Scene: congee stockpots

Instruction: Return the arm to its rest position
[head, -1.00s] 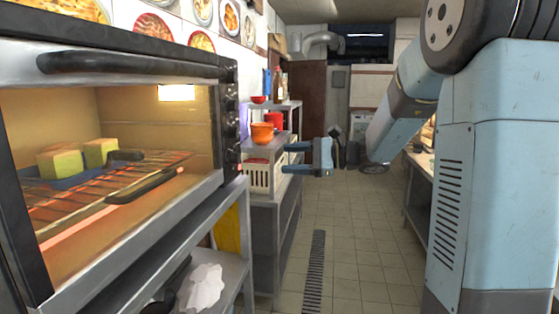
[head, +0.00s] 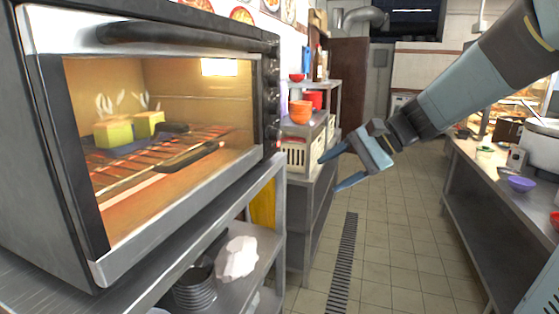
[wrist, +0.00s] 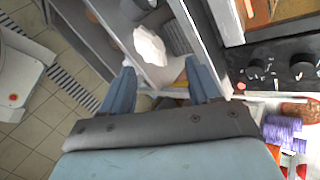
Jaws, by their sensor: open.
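My gripper (head: 344,166) hangs in the air over the aisle in the head view, to the right of the oven and in front of the shelf unit. Its two blue fingers are spread apart and point left, with nothing between them. My arm reaches in from the upper right. In the wrist view my gripper (wrist: 163,90) is also open and empty, with a white crumpled cloth (wrist: 150,46) and the metal shelf seen beyond its fingers.
The oven (head: 190,35) stands at the left on a metal rack (head: 262,195), with yellow-green blocks (head: 115,133) on its grill. A shelf unit (head: 312,175) with orange bowls (head: 300,110) stands behind. A counter (head: 480,180) runs along the right. The tiled aisle is clear.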

